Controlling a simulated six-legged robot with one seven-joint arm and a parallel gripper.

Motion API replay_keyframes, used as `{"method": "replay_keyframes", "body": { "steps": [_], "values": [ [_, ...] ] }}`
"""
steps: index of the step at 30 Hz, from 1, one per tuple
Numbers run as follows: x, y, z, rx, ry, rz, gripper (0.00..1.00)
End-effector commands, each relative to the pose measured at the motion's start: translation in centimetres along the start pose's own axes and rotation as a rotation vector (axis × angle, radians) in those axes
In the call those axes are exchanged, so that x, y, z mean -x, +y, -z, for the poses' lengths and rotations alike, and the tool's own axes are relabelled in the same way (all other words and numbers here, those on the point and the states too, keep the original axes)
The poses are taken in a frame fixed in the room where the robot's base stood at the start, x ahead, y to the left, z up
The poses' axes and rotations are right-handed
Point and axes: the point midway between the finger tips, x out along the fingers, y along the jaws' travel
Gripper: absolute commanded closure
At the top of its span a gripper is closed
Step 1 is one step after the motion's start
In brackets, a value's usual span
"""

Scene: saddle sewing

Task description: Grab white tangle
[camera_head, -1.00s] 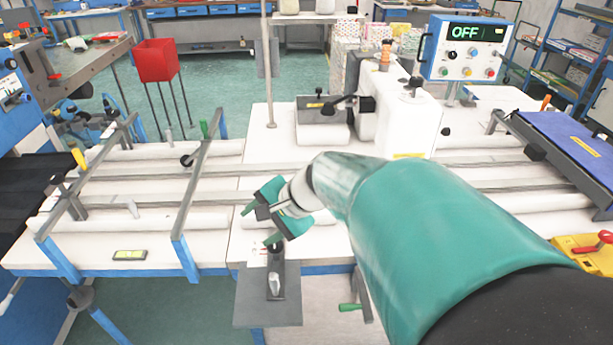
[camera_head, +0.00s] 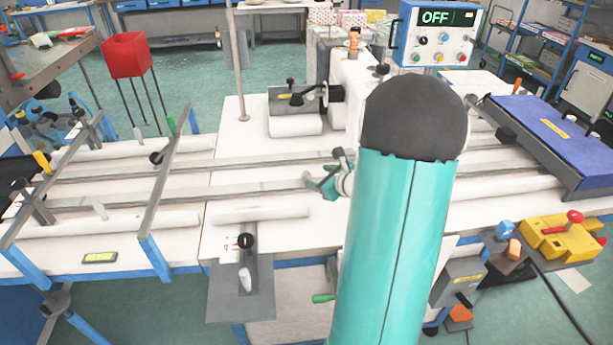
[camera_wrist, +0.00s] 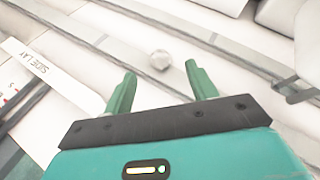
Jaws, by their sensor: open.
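A small, rounded whitish-grey lump, apparently the white tangle (camera_wrist: 159,61), lies by the grey rail in the wrist view. It is just beyond and between the fingertips of my gripper (camera_wrist: 160,72). The two green fingers are spread apart, with nothing between them. In the head view my gripper (camera_head: 322,182) shows over the white machine table (camera_head: 235,160), partly behind my own teal arm. I cannot make out the tangle in the head view.
Long grey rails (camera_head: 240,162) and white rollers (camera_head: 262,214) cross the table near my gripper. The sewing machine head (camera_head: 350,75) stands behind. A control box reading OFF (camera_head: 437,35) is at back right. A blue panel (camera_head: 553,132) lies to the right.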

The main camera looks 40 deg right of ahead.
Motion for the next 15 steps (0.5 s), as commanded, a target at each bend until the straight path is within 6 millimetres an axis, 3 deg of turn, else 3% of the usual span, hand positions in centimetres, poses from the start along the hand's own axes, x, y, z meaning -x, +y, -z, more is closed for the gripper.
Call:
{"method": "replay_keyframes", "body": {
  "steps": [8, 15],
  "values": [
    [-2.5, -0.1, 0.1, 0.001, 0.0, -0.002, 0.43],
    [-6.0, -0.1, 0.3, 0.001, 0.0, -0.002, 0.43]
  ]
}}
